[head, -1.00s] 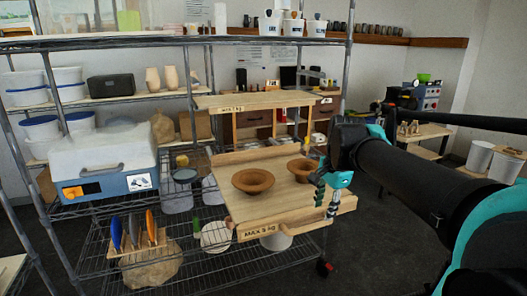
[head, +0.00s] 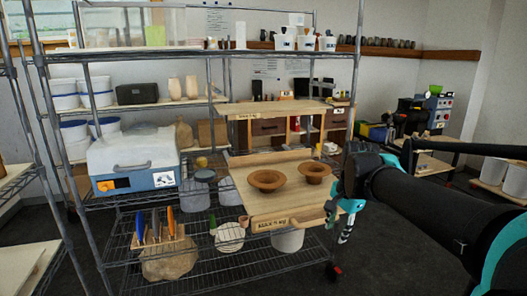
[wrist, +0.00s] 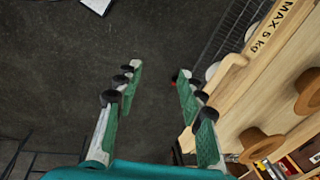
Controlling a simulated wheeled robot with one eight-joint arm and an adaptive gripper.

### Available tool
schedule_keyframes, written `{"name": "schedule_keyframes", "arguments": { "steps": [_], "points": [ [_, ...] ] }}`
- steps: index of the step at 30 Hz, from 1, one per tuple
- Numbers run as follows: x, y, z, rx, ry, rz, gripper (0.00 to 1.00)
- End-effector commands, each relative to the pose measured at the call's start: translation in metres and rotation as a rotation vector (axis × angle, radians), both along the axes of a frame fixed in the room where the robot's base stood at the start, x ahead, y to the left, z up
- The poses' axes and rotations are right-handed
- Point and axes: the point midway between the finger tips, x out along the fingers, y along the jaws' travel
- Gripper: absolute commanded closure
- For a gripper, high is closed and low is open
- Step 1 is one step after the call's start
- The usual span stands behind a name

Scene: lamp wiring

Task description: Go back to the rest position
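My gripper (head: 343,222) is off the right front corner of a wooden board in the head view. In the wrist view my gripper (wrist: 159,74) is open, its green-padded fingers apart with only dark floor between them. Two brown bowls stand on the board, one in the middle (head: 267,181) and one nearer the back right (head: 314,172). The wrist view shows both bowls at its right, apart from the fingers.
The wooden board (head: 242,196) is marked "MAX 5 kg" and juts from a wire shelf rack (head: 225,262). A white and blue cooler (head: 134,160) and a holder with coloured tools (head: 160,236) are on the rack. Dark floor (head: 400,250) is open at the right.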

Motion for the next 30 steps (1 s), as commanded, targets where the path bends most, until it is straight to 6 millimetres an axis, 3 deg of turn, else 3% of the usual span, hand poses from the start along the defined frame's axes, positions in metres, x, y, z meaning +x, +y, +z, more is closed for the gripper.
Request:
{"name": "schedule_keyframes", "arguments": {
  "steps": [11, 19, 24, 30],
  "points": [
    [-0.005, 0.009, -0.064, -0.109, -0.073, 0.375, 0.61],
    [-0.029, 0.019, -0.132, -0.27, -0.153, 0.843, 0.61],
    [-0.041, 0.021, -0.151, -0.336, -0.176, 1.009, 0.61],
    [-0.044, 0.022, -0.154, -0.35, -0.18, 1.045, 0.61]
  ]
}}
